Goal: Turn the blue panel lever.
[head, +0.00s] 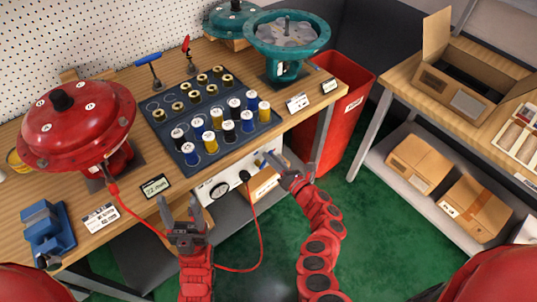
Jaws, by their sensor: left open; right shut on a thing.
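The blue panel lever (259,160) is a small blue handle on the white front panel (225,184) below the bench edge. My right gripper (278,167) is at the lever, its fingers shut on it; the fingers hide part of the lever, so its exact angle is hard to tell. My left gripper (181,212) is open and empty, in front of the bench and left of the panel, fingers pointing up.
A red hose (258,222) runs from the red actuator (76,123) to the panel and loops between my arms. A teal actuator (287,47), a tray of spools (201,158) and a blue vise (47,229) stand on the bench. A red bin (335,125) is right of it.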

